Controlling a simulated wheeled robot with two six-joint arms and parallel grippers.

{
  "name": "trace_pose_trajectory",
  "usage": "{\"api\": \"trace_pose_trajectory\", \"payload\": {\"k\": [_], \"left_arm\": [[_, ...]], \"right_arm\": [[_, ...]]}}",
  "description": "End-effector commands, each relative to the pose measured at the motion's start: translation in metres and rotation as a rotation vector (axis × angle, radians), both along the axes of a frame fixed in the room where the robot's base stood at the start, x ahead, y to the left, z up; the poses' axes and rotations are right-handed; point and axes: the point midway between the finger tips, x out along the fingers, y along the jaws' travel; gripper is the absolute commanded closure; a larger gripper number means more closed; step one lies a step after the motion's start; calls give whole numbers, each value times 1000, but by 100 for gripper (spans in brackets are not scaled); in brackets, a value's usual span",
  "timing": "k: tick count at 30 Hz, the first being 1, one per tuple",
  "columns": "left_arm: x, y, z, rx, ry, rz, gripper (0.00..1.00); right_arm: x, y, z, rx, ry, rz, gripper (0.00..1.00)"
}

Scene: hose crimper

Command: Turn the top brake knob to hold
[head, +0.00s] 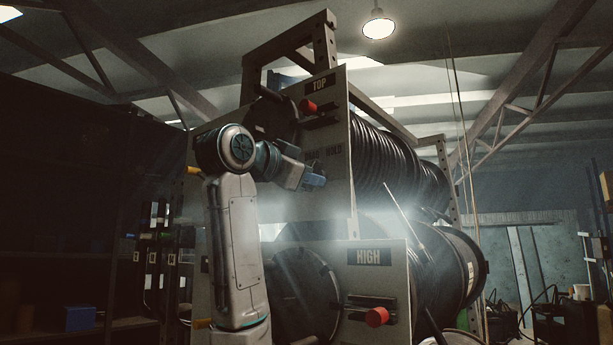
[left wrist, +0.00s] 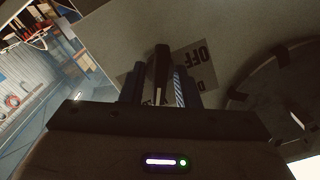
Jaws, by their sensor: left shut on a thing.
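The upper reel panel (head: 335,100) carries the label TOP, with printed lettering lower down that seems to include HOLD. My left gripper (head: 316,180) is at this panel, just below the lettering, and covers the brake knob in the head view. In the left wrist view, my left gripper (left wrist: 160,88) is shut on a dark upright bar, the top brake knob (left wrist: 161,62). The knob's exact setting cannot be told. My right gripper is not in view.
A red knob (head: 308,106) sticks out under the TOP label. Another red knob (head: 377,317) is on the lower panel marked HIGH (head: 368,257). Black hose reels (head: 392,165) stand behind the panels. A dark shelf is at the left.

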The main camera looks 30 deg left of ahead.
Motion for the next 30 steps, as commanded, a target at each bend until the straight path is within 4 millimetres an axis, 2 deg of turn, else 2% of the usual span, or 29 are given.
{"api": "trace_pose_trajectory", "payload": {"k": [13, 14, 15, 25, 30], "left_arm": [[0, 0, 0, 12, -1, 0, 94], [0, 0, 0, 12, -1, 0, 70], [0, 0, 0, 12, -1, 0, 65], [-3, 0, -1, 11, -2, 0, 65], [-26, 2, -4, 12, -6, 1, 65]], "right_arm": [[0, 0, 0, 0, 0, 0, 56], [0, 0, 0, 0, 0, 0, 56], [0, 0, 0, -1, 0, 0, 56], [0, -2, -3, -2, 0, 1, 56], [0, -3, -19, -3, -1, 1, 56]]}}
